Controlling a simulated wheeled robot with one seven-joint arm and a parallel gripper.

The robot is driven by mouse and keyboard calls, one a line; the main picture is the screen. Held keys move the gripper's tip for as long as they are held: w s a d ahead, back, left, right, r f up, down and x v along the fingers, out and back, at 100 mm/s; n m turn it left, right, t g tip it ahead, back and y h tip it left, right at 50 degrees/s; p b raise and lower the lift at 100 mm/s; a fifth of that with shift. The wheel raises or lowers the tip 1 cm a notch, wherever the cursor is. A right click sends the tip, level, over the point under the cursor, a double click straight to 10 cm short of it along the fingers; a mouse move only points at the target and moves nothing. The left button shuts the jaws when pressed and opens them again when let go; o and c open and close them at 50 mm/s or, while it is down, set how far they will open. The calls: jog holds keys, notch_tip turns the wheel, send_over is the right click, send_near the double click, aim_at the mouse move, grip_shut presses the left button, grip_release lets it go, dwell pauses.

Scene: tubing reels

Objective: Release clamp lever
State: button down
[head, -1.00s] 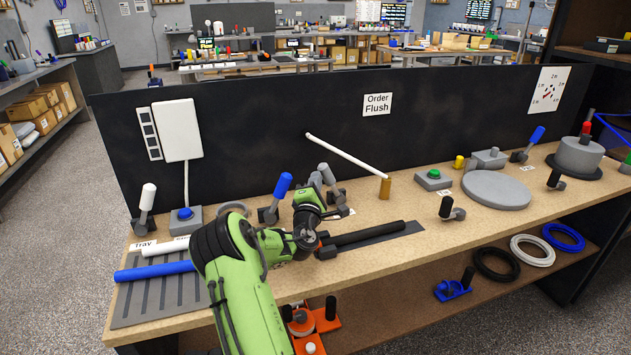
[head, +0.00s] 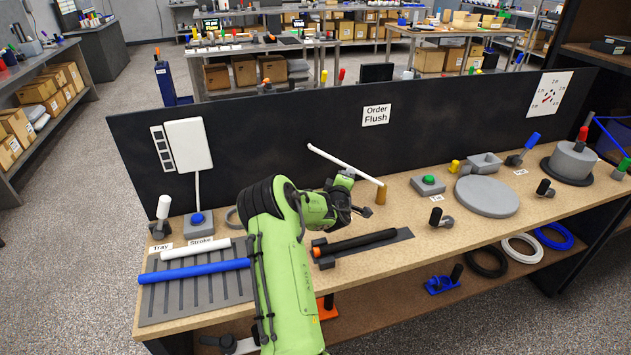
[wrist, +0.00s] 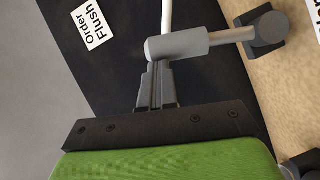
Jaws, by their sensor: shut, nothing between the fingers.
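A clamp lever (wrist: 178,45) with a light grey, rounded handle shows in the wrist view. Its shaft runs right to a dark grey base (wrist: 265,30). My gripper (wrist: 155,70) is shut and empty, with its fingertips right at the handle's lower left side. I cannot tell whether they touch it. In the head view my gripper (head: 358,208) is above the bench, behind the black tube (head: 355,243). My green arm hides much of this area, and I cannot make out the grey lever there.
A white rod (head: 343,165) slants from the dark panel (head: 260,140) to a brass post (head: 381,194). A blue tube (head: 195,271) and a white tube (head: 195,249) lie at the tray. Right of my gripper are a green button (head: 429,180), a grey disc (head: 487,196) and a black-handled lever (head: 437,217).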

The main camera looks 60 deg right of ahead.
jog(key=shift+s+d+p, duration=0.35)
jog(key=shift+s+d, duration=0.4)
jog(key=shift+s, duration=0.1)
jog(key=shift+f, duration=0.1)
